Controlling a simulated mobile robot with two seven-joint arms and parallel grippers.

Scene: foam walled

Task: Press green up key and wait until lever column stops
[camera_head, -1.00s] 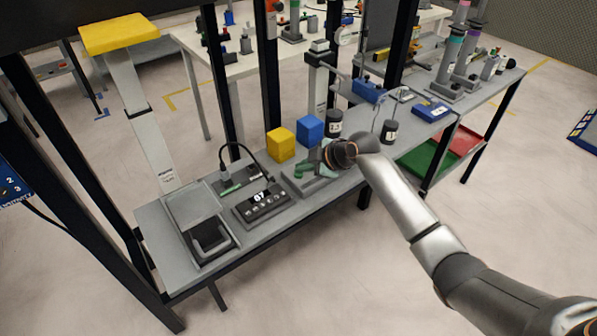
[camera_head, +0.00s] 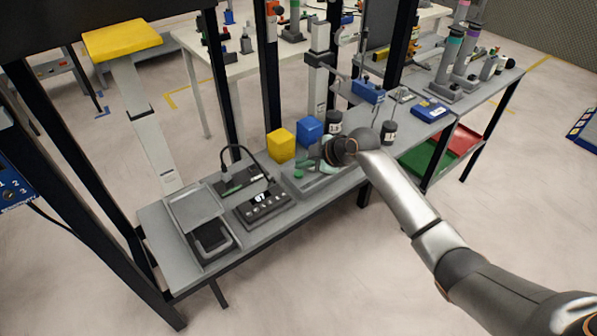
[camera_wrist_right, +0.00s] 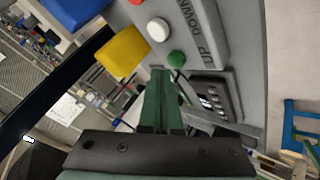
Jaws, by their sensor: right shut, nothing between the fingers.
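The green key (camera_wrist_right: 176,58) sits on a grey key box (camera_wrist_right: 207,40) marked UP and DOWN, beside a white key (camera_wrist_right: 158,29) and a red key (camera_wrist_right: 135,3). My right gripper (camera_wrist_right: 166,74) is shut and empty, its green fingertips right at the green key; I cannot tell whether they touch it. In the head view the key box (camera_head: 298,186) lies on the bench, with my right gripper (camera_head: 308,165) over it. My left gripper is out of view.
A yellow cube (camera_head: 281,146) and a blue cube (camera_head: 309,130) stand behind the key box. A black device with a display (camera_head: 262,204) and a scale-like tray (camera_head: 199,208) are to its left. Dark frame posts rise behind the bench.

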